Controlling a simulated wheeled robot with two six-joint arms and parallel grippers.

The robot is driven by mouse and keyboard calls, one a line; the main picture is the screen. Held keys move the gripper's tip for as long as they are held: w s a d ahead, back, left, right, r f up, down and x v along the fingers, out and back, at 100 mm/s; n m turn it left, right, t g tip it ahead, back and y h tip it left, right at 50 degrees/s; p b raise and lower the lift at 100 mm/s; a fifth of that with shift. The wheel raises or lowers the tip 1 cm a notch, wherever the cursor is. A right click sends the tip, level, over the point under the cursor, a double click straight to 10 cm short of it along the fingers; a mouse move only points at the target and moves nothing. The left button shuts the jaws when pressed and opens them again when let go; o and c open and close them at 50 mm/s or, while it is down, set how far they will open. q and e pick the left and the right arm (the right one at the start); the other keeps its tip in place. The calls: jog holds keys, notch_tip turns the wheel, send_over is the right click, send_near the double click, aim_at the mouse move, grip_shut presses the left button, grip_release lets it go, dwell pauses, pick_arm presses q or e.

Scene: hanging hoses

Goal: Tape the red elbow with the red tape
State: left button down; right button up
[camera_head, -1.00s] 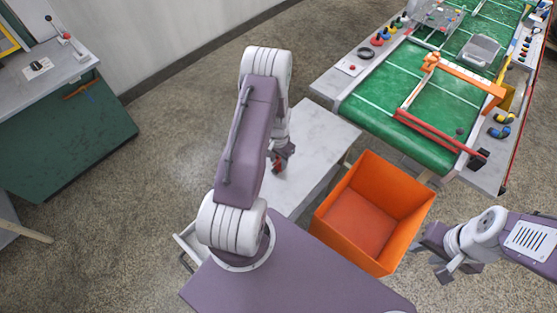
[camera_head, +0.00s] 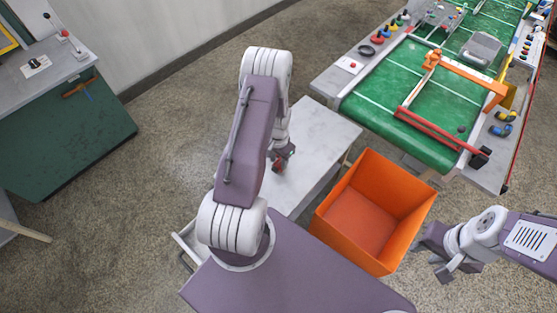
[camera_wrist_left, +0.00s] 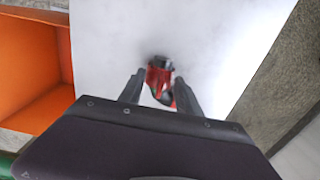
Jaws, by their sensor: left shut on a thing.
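My left gripper (camera_head: 281,160) is low over the pale table beside my base. It is shut on a red and black piece (camera_wrist_left: 158,82), which looks like the red elbow; its shape is partly hidden between the fingers. The piece also shows as a small red spot in the head view (camera_head: 278,165). Its height above the table is hard to tell. My right gripper (camera_head: 437,258) is at the lower right, beside the orange bin, and looks open and empty. A small red item (camera_head: 377,38) stands among coloured ones on the conveyor's left ledge; I cannot tell whether it is tape.
The pale table (camera_head: 315,135) is mostly clear. An orange bin (camera_head: 405,235) stands to its right. The green conveyor (camera_head: 385,95) lies beyond, with an orange and red bar across it. Yellow and blue pieces (camera_head: 503,130) lie on its right ledge. A green workbench (camera_head: 60,140) stands at left.

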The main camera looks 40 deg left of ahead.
pick_arm(q)
jog(key=c, duration=0.7)
grip_release()
jog(key=shift+c, duration=0.2)
notch_tip(320, 180, up, 9)
jog(key=shift+r, duration=0.1)
jog(key=shift+s, duration=0.1)
